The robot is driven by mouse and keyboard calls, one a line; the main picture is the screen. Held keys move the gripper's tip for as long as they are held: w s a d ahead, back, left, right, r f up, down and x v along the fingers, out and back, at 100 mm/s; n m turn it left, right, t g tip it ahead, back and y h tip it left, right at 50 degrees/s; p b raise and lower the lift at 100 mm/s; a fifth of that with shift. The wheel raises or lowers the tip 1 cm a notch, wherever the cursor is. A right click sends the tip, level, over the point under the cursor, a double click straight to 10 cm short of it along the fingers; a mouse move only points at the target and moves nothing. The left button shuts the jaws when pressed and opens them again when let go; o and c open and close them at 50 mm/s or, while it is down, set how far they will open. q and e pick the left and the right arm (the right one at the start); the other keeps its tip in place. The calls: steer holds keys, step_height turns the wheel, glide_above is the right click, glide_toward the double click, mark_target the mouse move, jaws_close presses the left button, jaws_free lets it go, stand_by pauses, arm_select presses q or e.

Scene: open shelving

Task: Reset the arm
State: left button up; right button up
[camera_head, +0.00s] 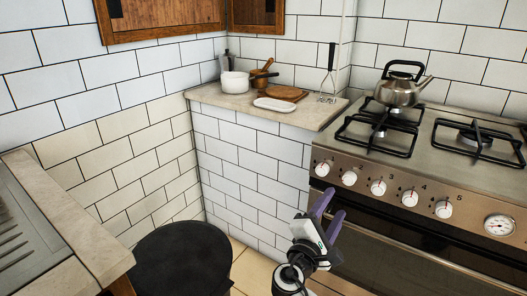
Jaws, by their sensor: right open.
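My right gripper (328,215) shows at the lower middle, in front of the oven. Its two purple fingers point up and are apart, with nothing between them. The gripper is white and black, and my dark wrist lies below it at the bottom edge. It appears clear of the stove front and the tiled counter side. My left gripper does not show in the head view.
A stove (455,169) with a kettle (399,88) stands at right. A tiled counter (215,96) holds a white pot (235,85), a cutting board (286,93) and a white dish (275,104). A round black stool (183,258) and a sink counter (85,235) are at lower left.

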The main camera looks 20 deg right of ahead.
steer(key=s+a+f+m+g+y+p, duration=0.1)
steer(key=s+a+f+y+p, duration=0.1)
steer(key=s+f+y, duration=0.45)
steer(key=s+a+f+m+g+y+p, duration=0.1)
steer(key=s+a+f+m+y+p, duration=0.2)
steer(key=f, duration=0.6)
steer(key=s+a+m+g+y+p, duration=0.1)
steer(key=s+a+m+y+p, duration=0.1)
steer(key=s, duration=0.7)
steer(key=s+a+m+g+y+p, duration=0.1)
steer(key=s+a+m+y+p, duration=0.1)
steer(key=s+a+m+y, duration=0.3)
steer(key=s+a+m, duration=0.1)
steer(key=s+a, duration=0.3)
steer(key=s, duration=0.1)
steer(key=shift+a, duration=0.3)
